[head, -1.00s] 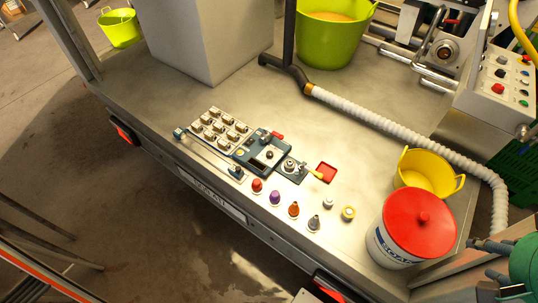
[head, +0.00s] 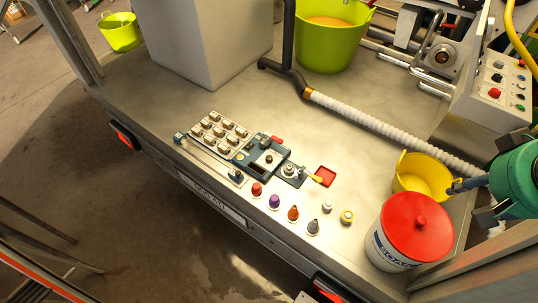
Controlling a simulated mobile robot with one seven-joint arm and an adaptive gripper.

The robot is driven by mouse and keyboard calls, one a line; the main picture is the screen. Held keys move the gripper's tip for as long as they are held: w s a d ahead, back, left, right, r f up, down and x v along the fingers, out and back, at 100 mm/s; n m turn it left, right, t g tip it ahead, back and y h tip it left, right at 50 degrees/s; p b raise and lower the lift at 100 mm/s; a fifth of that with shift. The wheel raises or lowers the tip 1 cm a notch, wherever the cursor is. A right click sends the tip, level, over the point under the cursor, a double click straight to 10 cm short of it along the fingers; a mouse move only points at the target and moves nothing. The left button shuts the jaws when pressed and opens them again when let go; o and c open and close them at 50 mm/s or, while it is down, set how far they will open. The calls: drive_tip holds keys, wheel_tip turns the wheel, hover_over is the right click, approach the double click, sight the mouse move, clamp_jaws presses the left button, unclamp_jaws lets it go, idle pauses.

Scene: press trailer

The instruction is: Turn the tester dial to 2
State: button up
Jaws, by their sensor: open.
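A small blue-grey unit (head: 265,155) sits on the metal bed, left of the middle in the head view. It has a dark knob (head: 268,158) on a light plate and a red lever at its upper right. Beside it is a dark plate with a round metal knob (head: 290,170) and a yellow-tipped lever. I cannot tell for sure which knob is the tester dial, and its numbers are too small to read. My gripper (head: 490,180) is open at the right edge, above and beside the yellow tub, well apart from the knobs.
A block of several grey keys (head: 218,132) and a slider rail (head: 208,158) adjoin the unit. A red-lidded white bucket (head: 413,235) and yellow tub (head: 420,178) stand at right. A white hose (head: 390,125) crosses behind. Open bed lies between.

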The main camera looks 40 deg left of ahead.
drive_tip(key=w+a+f+n+g+p, duration=0.15)
drive_tip(key=w+a+n, duration=0.25)
drive_tip(key=w+a, duration=0.75)
drive_tip(key=n+g+p, duration=0.3)
drive_tip(key=n+p, duration=0.1)
drive_tip(key=n, duration=0.9)
hover_over(269, 157)
wheel_tip(269, 157, down, 31)
drive_tip(key=shift+s+d+f+t, duration=0.1)
drive_tip(key=shift+s+f+t, duration=0.15)
drive_tip(key=shift+s, duration=0.15)
drive_tip(key=shift+f, duration=0.15)
drive_tip(key=f, duration=0.4)
drive_tip(key=f+b, duration=0.1)
drive_tip(key=f, duration=0.4)
drive_tip(key=f+b, duration=0.1)
drive_tip(key=f, duration=0.3)
drive_tip(key=shift+w+f, duration=0.2)
drive_tip(key=shift+w, duration=0.15)
drive_tip(key=shift+c, duration=0.3)
clamp_jaws()
